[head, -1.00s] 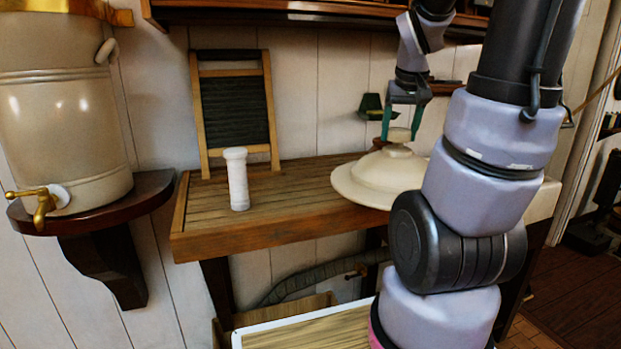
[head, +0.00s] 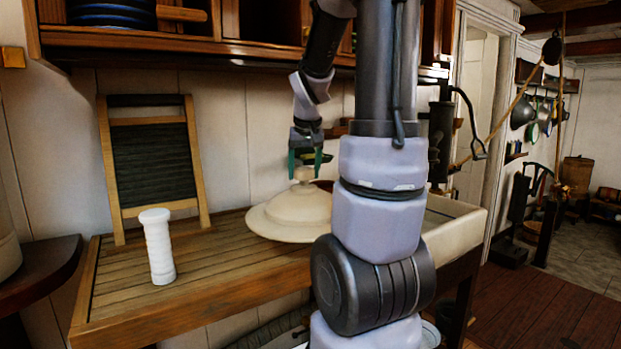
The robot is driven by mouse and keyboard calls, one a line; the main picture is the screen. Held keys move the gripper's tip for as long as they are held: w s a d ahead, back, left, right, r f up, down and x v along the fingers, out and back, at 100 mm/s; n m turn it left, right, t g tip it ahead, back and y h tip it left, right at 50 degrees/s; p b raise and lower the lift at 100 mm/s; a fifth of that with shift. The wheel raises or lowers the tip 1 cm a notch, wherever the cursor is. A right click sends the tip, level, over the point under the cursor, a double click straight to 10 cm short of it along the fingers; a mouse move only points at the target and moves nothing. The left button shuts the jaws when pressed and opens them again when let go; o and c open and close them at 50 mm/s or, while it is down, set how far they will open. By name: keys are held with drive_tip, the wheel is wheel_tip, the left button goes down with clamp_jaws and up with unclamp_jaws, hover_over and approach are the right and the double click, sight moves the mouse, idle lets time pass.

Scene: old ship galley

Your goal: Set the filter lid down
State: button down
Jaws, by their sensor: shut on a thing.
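The filter lid (head: 283,216) is a wide, cream-coloured dome with a round knob on top. It is at the right part of the wooden counter (head: 213,258), level and touching or just above the slats; I cannot tell which. My gripper (head: 304,172) points down from above and is shut on the lid's knob. My arm hides the lid's right edge.
A white ribbed cylinder (head: 157,246) stands on the counter left of the lid. A washboard (head: 152,165) leans on the wall behind it. A pale sink (head: 450,235) adjoins on the right. A shelf (head: 190,52) hangs above. Slats between cylinder and lid are bare.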

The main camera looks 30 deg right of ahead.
drive_tip(key=w, duration=1.2)
drive_tip(key=shift+s+a+f, duration=0.1)
drive_tip(key=shift+f, duration=1.4)
drive_tip(key=shift+a+f, duration=0.1)
drive_tip(key=shift+f, duration=1.35)
drive_tip(key=shift+w+f, duration=0.2)
drive_tip(key=shift+f, duration=0.35)
unclamp_jaws()
drive_tip(key=shift+f, duration=0.15)
